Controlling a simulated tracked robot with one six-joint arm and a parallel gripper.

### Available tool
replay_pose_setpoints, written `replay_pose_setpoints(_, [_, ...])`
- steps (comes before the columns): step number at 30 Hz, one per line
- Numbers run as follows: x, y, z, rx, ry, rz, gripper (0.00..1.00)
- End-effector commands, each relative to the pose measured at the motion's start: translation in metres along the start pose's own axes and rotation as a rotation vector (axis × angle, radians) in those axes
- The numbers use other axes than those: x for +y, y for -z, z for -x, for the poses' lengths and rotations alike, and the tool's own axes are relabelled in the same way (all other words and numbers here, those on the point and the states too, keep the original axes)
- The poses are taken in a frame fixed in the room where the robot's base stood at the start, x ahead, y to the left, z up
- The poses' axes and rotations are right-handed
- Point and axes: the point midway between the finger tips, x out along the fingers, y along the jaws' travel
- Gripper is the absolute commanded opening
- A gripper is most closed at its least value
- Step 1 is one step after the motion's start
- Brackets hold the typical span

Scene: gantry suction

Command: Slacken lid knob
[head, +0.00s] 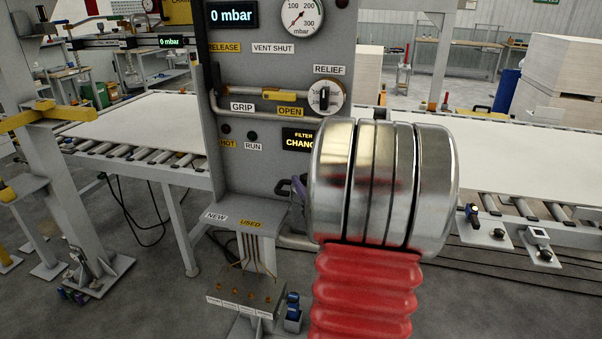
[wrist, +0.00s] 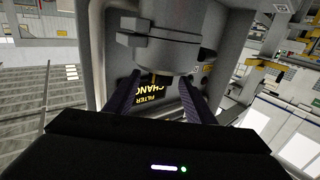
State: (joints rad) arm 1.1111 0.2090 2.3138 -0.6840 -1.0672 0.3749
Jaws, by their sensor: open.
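The wrist view shows a grey round housing (wrist: 160,42) with lugs at its side, close in front of my gripper (wrist: 155,92). My gripper's two dark fingers are open and reach toward the housing from both sides. A small brass-coloured part (wrist: 158,78) shows at the housing's edge between the fingers; it may be the lid knob, but it is too dark and small to be sure. I see no finger clearly touching it. In the head view, a purple-dark fingertip of my gripper (head: 297,187) shows beside my arm, which hides the housing.
A grey control panel (head: 248,150) with gauges, a relief dial (head: 324,96) and a lit "FILTER CHANGE" display (head: 298,139) stands close behind. Below it are a NEW/USED shelf (head: 236,218) and a small stand (head: 245,292). Roller conveyors (head: 140,165) flank it.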

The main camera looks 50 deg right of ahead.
Motion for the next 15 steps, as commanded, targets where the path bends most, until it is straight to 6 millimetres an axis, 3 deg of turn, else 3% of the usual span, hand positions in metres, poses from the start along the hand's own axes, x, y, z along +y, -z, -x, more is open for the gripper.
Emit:
replay_pose_setpoints(9, [-0.001,-0.001,-0.047,-0.001,0.002,0.000,0.49])
replay_pose_setpoints(15, [0.000,0.000,-0.058,0.000,0.000,0.000,0.49])
